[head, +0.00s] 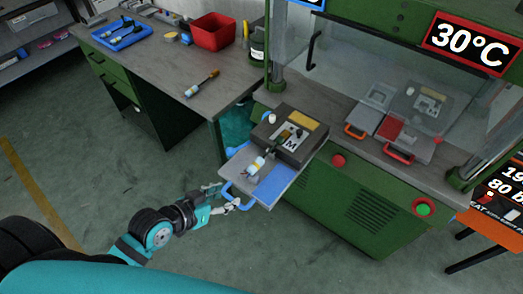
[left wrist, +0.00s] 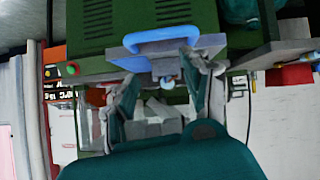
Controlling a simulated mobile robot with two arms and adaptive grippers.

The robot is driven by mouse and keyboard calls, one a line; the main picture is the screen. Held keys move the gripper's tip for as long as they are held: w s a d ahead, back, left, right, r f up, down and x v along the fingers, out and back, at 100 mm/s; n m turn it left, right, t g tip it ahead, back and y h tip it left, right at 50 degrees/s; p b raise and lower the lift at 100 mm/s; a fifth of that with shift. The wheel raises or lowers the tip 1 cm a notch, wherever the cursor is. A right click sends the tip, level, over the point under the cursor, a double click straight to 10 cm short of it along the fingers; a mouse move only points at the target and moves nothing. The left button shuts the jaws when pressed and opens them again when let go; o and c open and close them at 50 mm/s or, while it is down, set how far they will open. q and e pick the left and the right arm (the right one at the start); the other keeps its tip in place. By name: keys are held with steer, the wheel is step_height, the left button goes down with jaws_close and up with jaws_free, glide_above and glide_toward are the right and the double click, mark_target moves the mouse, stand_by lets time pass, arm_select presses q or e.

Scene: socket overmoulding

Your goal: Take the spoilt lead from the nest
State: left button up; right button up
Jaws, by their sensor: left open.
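A grey slide plate with a blue patch (head: 271,187) sticks out from the front of the press bench. A dark mould block marked M (head: 288,146) sits at its inner end. A lead with a white and blue plug end (head: 257,165) lies at the mould, its plug over the plate. A blue handle (head: 226,188) is on the plate's outer edge. My left gripper (head: 226,198) is open and empty at this handle. In the left wrist view the blue handle (left wrist: 176,36) shows just beyond its spread fingers (left wrist: 160,68). I cannot tell if they touch it. My right gripper is out of view.
A side bench (head: 160,62) holds a red bin (head: 212,31), a blue tray (head: 122,35) and a brown-handled brush (head: 202,84). Two more plates with an orange handle (head: 355,131) and a red handle (head: 398,153) lie on the press bench. The floor at left is clear.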

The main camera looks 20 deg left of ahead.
mark_target(261, 158)
arm_select(q)
step_height(261, 158, up, 6)
steer(key=w+t+h, duration=0.1)
steer(key=w+t, duration=0.1)
steer(key=x, duration=0.3)
steer(key=p+x, duration=0.1)
steer(key=x, duration=0.6)
steer(key=shift+w+a+p, duration=0.15)
steer(key=shift+w+p, duration=0.15)
steer(key=shift+w, duration=0.2)
steer(key=x, duration=0.6)
steer(key=shift+w, duration=0.25)
steer(key=shift+s, duration=0.1)
steer(key=shift+c, duration=1.3)
jaws_close()
